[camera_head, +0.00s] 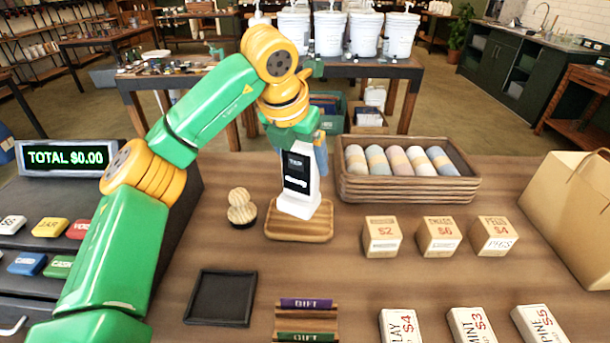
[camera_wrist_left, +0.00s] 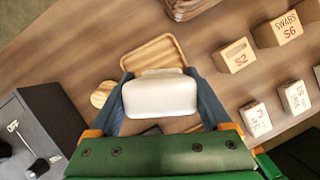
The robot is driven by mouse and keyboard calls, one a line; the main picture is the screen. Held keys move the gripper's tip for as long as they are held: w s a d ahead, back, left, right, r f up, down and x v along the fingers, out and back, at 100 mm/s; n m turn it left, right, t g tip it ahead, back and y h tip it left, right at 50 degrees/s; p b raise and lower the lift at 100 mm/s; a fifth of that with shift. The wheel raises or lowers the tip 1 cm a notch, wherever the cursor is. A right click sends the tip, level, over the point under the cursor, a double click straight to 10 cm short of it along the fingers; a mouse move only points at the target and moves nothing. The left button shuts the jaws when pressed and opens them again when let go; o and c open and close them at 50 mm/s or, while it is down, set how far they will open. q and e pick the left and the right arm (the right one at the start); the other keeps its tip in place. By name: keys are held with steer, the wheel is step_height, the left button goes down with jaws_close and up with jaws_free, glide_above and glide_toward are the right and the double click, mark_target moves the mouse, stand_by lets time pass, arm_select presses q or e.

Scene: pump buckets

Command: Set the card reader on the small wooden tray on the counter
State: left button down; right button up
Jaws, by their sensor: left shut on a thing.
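The white card reader (camera_head: 298,190) with a dark screen is upright in the head view, held by my left gripper (camera_head: 305,142). The small wooden tray (camera_head: 299,232) is directly below it on the counter. The reader's base overlaps the tray in the head view; I cannot tell whether it touches. In the left wrist view the reader (camera_wrist_left: 160,95) sits between the two fingers of my left gripper (camera_wrist_left: 163,100), with the tray (camera_wrist_left: 153,50) showing beyond it. My right gripper is not in view.
A wooden stamp (camera_head: 240,207) stands just left of the tray. A crate of rolled cloths (camera_head: 408,190) is behind right. Price blocks (camera_head: 382,236) stand to the right, a black square tray (camera_head: 221,298) in front. A register (camera_head: 60,200) fills the left; a paper bag (camera_head: 570,215) is far right.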

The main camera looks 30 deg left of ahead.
arm_select(q)
steer(key=a+p+x, duration=0.1)
steer(key=a+x, duration=0.1)
steer(key=x, duration=0.7)
steer(key=shift+w, duration=0.15)
steer(key=shift+d, duration=0.1)
jaws_free()
steer(key=v, duration=1.2)
steer(key=shift+r+b, duration=0.15)
steer(key=shift+b, duration=0.25)
